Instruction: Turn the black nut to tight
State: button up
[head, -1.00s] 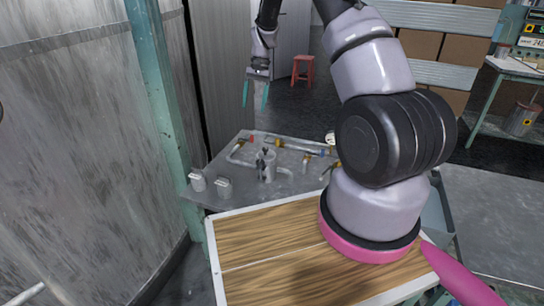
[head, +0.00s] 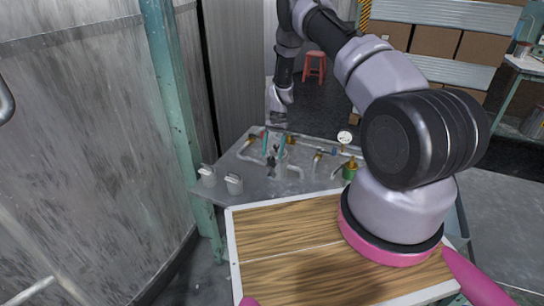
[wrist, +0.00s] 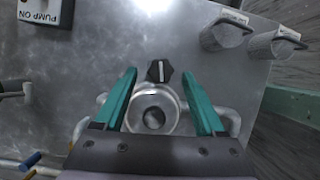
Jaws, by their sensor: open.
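A black knob-like nut (wrist: 160,71) with a pale line on its face shows in the wrist view, just beyond a round glass or metal fitting (wrist: 153,108). In the head view a small dark piece (head: 271,168) stands on the bench below my gripper; I cannot tell for sure that it is the same nut. My gripper (head: 274,148) is open and empty, above the fittings. In the wrist view its teal fingers (wrist: 158,98) spread to either side of the round fitting, with the nut near the tip line. Whether they touch anything is unclear.
The grey metal bench (head: 290,187) carries pipes and valves, a dial gauge (head: 344,137) and two grey canisters (head: 208,177) at its left. A "PUMP ON" label (wrist: 40,8) shows in the wrist view. A wooden-topped surface (head: 285,230) lies nearer. A teal post (head: 172,110) stands at left.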

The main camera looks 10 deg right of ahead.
jog(key=shift+x, duration=1.05)
jog(key=shift+c, duration=0.4)
grip_shut()
jog(key=shift+s+d+m+t+y, duration=0.1)
jog(key=shift+m+t+y, duration=0.3)
jog(key=shift+m, duration=1.1)
jog(key=shift+m+t+y, duration=0.3)
jog(key=shift+m+t, duration=0.2)
jog(key=shift+m, duration=1)
